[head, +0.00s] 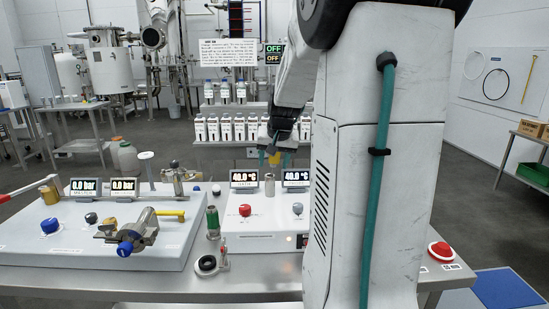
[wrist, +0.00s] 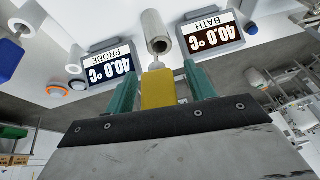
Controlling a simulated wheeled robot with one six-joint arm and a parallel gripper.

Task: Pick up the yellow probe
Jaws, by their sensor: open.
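The yellow probe (wrist: 158,90) shows in the wrist view as a yellow block between the two green fingers of my gripper (wrist: 160,78). The fingers are open, one on each side, with a narrow gap on the right; I cannot tell whether the left finger touches it. A short pale tip of the probe points toward a grey metal sleeve (wrist: 154,38). In the head view my gripper (head: 275,156) is above the sleeve (head: 269,184), and a bit of the yellow probe (head: 274,159) shows between the fingers. Whether its stem reaches the sleeve is unclear.
Two 40.0 °C displays, BATH (head: 244,179) and PROBE (head: 296,178), flank the sleeve closely. A red knob (head: 245,210) and a green-topped cylinder (head: 213,222) stand nearby. The left panel holds a valve with a yellow handle (head: 170,213). White bottles (head: 225,128) line the shelf behind.

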